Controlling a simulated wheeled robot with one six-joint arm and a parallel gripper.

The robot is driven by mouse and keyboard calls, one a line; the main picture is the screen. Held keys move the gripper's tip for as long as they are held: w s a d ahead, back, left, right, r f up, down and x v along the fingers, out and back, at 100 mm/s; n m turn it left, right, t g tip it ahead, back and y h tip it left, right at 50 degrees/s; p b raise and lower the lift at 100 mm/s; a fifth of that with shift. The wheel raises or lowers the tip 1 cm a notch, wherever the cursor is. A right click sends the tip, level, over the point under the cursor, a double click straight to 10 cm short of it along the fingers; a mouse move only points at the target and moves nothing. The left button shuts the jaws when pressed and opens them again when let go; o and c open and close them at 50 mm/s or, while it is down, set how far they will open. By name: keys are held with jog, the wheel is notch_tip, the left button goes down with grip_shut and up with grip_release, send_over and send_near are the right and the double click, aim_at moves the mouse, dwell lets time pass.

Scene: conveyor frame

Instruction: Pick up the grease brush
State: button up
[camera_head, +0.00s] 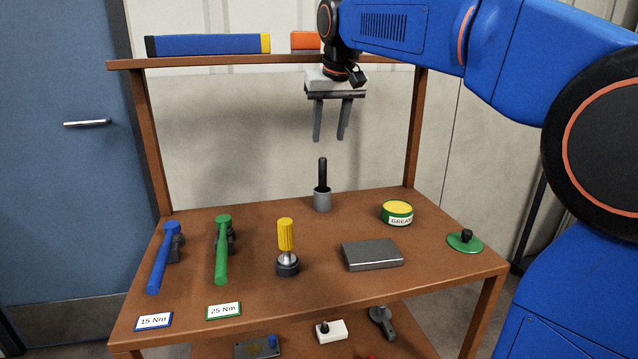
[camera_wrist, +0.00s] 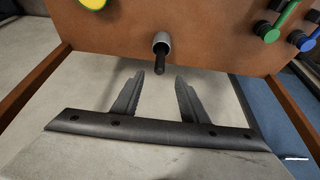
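What looks like the grease brush (camera_head: 322,172) stands upright in a grey cup (camera_head: 322,200) near the back edge of the brown bench. Only its black handle shows; the lower part is hidden inside the cup. My gripper (camera_head: 329,137) hangs above the handle with its fingers pointing down. It is open, empty and apart from the handle. In the wrist view the black handle (camera_wrist: 160,66) and the grey cup (camera_wrist: 161,40) appear just beyond my open fingers.
A grease tin (camera_head: 398,213) stands right of the cup, with a grey metal block (camera_head: 372,254) in front. A yellow-handled tool (camera_head: 286,240), a green wrench (camera_head: 222,250) and a blue wrench (camera_head: 163,258) are to the left. An upper shelf (camera_head: 200,60) spans behind my gripper.

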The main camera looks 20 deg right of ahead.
aim_at(323, 170)
jog(key=x, duration=0.8)
jog(key=shift+w+f, duration=0.1)
jog(key=shift+f, duration=0.3)
jog(key=shift+x, duration=2.55)
jog(key=shift+w+r, duration=0.1)
jog(key=shift+w, duration=0.05)
grip_shut()
